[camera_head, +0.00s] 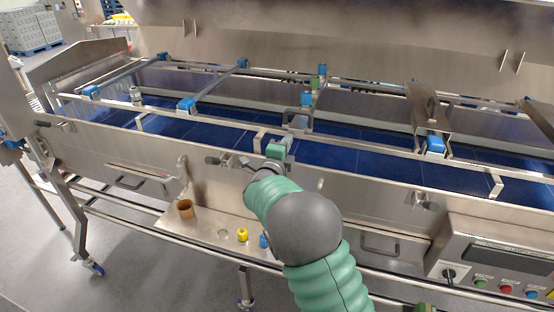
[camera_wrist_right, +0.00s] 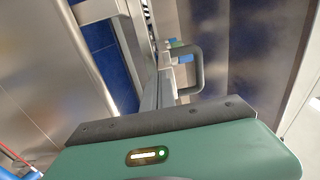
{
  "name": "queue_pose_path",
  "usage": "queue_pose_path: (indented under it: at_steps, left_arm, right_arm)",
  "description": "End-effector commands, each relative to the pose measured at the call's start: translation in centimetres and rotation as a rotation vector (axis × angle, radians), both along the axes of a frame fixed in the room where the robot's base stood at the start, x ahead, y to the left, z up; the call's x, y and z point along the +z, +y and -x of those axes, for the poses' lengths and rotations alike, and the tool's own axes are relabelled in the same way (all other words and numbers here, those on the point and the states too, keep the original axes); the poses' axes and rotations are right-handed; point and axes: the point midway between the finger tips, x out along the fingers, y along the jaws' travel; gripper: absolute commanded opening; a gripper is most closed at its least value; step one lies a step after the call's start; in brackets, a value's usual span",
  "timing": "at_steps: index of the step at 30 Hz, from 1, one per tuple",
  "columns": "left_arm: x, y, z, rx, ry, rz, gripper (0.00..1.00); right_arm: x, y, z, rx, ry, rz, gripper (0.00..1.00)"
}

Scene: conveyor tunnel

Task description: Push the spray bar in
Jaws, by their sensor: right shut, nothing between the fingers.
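The spray bar (camera_head: 299,121) is a grey metal bar running across the conveyor tunnel, with a looped grey handle at its near end. In the right wrist view its handle (camera_wrist_right: 201,70) stands beyond my gripper, with blue and green parts behind it. My right gripper (camera_head: 287,143) is shut and empty, with its tip at the near end of the bar. I cannot tell whether they touch. In the wrist view its green body and dark edge hide the near end of the bar. My left gripper is not in view.
Metal rails with blue clamps (camera_head: 187,104) cross above the blue belt (camera_head: 221,131). A metal bracket (camera_head: 424,106) stands to the right. The front ledge holds a brown cup (camera_head: 185,208) and a yellow piece (camera_head: 243,235). A control panel (camera_head: 506,270) is at lower right.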

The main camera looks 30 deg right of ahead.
Motion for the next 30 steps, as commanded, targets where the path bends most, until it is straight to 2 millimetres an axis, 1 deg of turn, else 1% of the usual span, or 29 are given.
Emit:
queue_pose_path:
  at_steps: [1, 9, 12, 15, 20, 30]
  left_arm:
    - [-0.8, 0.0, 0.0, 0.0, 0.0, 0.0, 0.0]
    - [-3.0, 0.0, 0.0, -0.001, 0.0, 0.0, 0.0]
    - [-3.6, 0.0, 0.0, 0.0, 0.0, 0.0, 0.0]
    - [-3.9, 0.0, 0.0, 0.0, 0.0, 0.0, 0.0]
    - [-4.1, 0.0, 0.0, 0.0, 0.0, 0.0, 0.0]
    - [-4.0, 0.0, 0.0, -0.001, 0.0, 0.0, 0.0]
  right_arm:
    - [-0.4, 1.1, 0.8, 0.005, 0.0, -0.001, 0.0]
    - [-0.1, 7.6, 6.2, 0.007, -0.006, 0.0, 0.0]
    - [0.0, 9.7, 7.8, 0.007, -0.006, 0.002, 0.0]
    - [0.0, 11.1, 9.1, 0.006, -0.006, 0.002, 0.0]
    - [0.1, 12.1, 10.1, 0.003, -0.003, 0.002, 0.0]
    - [0.2, 12.2, 10.2, 0.002, -0.004, 0.002, 0.0]
